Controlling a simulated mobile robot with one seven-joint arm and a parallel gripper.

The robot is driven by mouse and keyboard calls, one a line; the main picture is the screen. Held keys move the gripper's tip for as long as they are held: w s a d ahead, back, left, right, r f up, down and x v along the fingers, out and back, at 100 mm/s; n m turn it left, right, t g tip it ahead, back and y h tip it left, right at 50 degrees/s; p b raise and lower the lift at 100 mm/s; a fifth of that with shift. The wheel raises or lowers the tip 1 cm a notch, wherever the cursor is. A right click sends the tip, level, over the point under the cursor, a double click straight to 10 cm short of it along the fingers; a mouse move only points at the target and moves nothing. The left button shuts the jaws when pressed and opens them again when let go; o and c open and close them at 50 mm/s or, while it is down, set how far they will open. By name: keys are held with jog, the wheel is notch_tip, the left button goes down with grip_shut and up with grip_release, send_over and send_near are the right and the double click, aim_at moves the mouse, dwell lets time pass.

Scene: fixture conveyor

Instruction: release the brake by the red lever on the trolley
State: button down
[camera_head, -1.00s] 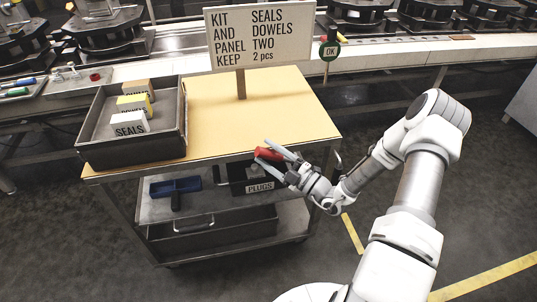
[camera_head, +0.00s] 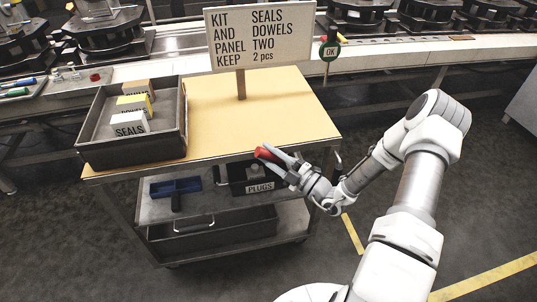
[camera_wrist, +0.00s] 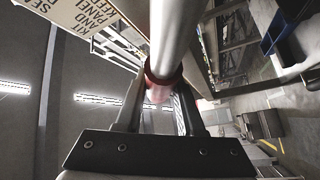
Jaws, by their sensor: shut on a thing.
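The trolley (camera_head: 225,143) stands in front of the conveyor, with a tan top and lower shelves. The red lever (camera_head: 265,154) is at the trolley's front edge, toward its right side. My gripper (camera_head: 276,158) is shut on the red lever, with its fingers on either side. In the wrist view the red part (camera_wrist: 162,82) lies between my fingers, in line with a thick pale tube. My fingers hide part of the lever, and its base is not clear in the head view.
A dark tray (camera_head: 181,140) with several labelled boxes sits on the trolley's left. A sign (camera_head: 235,60) stands at its back. A blue holder (camera_head: 187,185) and a PLUGS bin (camera_head: 236,184) are on the shelf below. Floor at the right is clear.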

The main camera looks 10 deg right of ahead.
dwell(0.8)
jog(key=shift+a+f+n+g+p, duration=0.2)
jog(key=shift+f+n+g+p, duration=0.15)
jog(key=shift+p, duration=0.35)
jog(key=shift+a+f+n+g+h, duration=0.1)
jog(key=shift+f+n+g+h, duration=0.15)
jog(key=shift+f+n+h, duration=0.1)
jog(key=c, duration=0.5)
grip_release()
jog(key=p+v, duration=0.1)
jog(key=v, duration=1.6)
jog(key=shift+s+f, duration=0.15)
jog(key=shift+c, duration=0.3)
